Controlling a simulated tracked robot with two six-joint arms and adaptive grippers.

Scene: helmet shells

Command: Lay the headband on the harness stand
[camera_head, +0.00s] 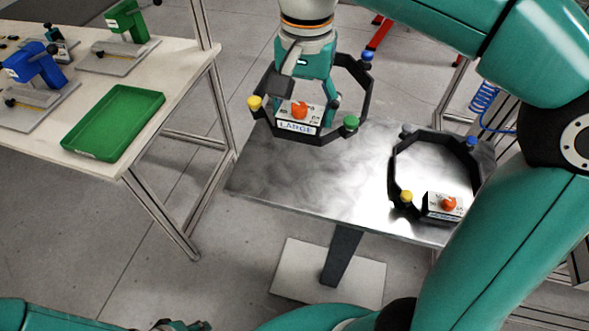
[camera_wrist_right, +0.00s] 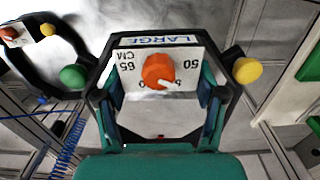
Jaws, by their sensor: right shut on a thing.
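My right gripper (camera_head: 304,97) is shut on a dark headband (camera_head: 368,92). The headband has yellow, blue and green knobs and a white block marked LARGE with an orange dial. The dial block (camera_wrist_right: 160,70) sits between the fingers in the right wrist view. The headband appears at the far left edge of a metal-topped stand (camera_head: 300,175) on a single post; its height above the top is unclear. I cannot tell for certain that this is the harness stand. Only a dark piece, possibly my left gripper (camera_head: 180,325), shows at the bottom edge; its fingers are hidden.
A second dark headband (camera_head: 400,160) with an orange dial rests at the right of the metal top. The middle of the top is bare. A pale table (camera_head: 150,130) at left carries a green tray (camera_head: 113,122) and blue and green devices. A blue coiled hose (camera_head: 484,98) hangs right.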

